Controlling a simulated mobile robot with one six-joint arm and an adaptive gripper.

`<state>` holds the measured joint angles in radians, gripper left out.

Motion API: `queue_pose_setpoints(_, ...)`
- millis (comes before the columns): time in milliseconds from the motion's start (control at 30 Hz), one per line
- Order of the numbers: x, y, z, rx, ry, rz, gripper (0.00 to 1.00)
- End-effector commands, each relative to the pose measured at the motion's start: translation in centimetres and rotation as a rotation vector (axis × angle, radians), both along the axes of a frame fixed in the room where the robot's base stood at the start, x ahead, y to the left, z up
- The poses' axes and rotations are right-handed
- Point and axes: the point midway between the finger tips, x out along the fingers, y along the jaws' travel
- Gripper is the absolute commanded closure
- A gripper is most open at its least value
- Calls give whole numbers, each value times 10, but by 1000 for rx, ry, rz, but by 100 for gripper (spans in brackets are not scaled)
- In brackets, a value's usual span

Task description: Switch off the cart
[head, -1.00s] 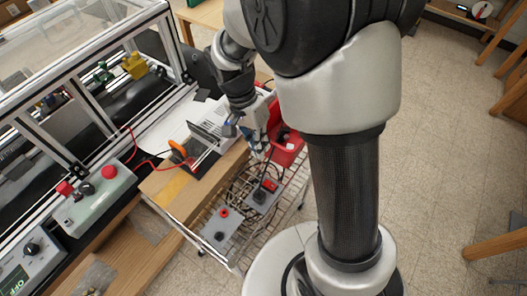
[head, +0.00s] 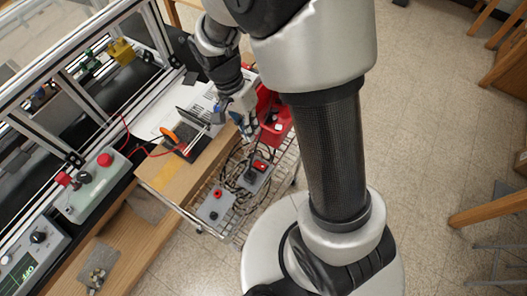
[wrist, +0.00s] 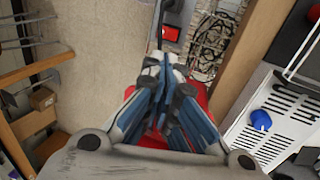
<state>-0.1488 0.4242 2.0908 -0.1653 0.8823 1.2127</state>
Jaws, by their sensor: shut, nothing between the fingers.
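The cart (head: 226,236) is a wire cart with a wooden top. Its lower wire level holds two grey boxes among black cables. The farther grey box (head: 252,181) has a red rocker switch (head: 261,165), which also shows at the top of the wrist view (wrist: 171,34). The nearer grey box (head: 213,209) has a round red button (head: 217,193). My gripper (head: 248,137) is shut and empty, beside the cart's wooden top and above the farther box. In the wrist view its closed fingertips (wrist: 163,62) point towards the red switch, apart from it. I cannot tell the switch's position.
A red bin (head: 269,107) stands right behind my gripper. A white slotted panel and an orange-handled tool (head: 169,136) lie on the wooden top. A control box (head: 95,185) with red buttons is at left, by the extrusion frame. Open floor lies right.

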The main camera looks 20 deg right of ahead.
Motion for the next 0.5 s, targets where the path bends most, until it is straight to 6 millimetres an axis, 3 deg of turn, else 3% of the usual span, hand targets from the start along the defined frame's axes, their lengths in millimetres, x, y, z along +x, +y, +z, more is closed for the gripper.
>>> queue_pose_setpoints(267, -1, -1, -7, 0, 2, 0, 100)
queue_pose_setpoints(500, -11, -8, -47, -2, 6, -1, 100)
